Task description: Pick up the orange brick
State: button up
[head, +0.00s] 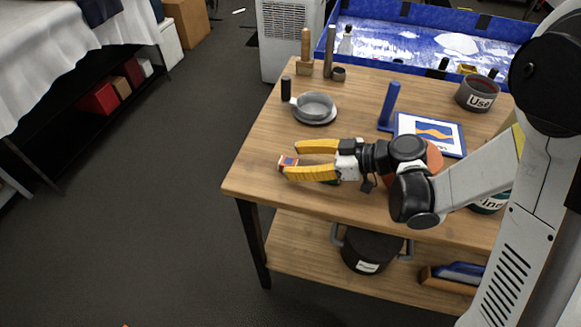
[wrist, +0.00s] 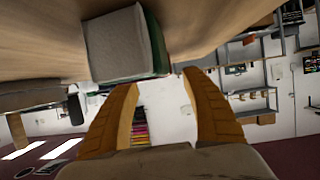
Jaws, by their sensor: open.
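My gripper (head: 291,159) is open, its two yellow fingers pointing left over the front left part of the wooden table (head: 262,150). A grey and green block (wrist: 125,45) lies close to the fingertips there. An orange shape (head: 435,158) is partly hidden behind my arm, and I cannot tell if it is a brick. No clear orange brick shows.
A grey bowl on a plate (head: 315,107) stands behind the gripper. A blue upright piece (head: 389,105) and a framed picture (head: 432,133) are to the right. A blue tray (head: 430,15) lies beyond the table. A dark pot (head: 370,248) sits on the lower shelf.

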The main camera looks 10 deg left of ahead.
aim_at(288, 161)
jog(key=x, duration=0.3)
jog(key=shift+f+b, duration=0.2)
jog(key=shift+b, duration=0.2)
jog(key=c, duration=1.1)
jog(key=shift+o, duration=0.2)
jog(key=shift+r, duration=0.15)
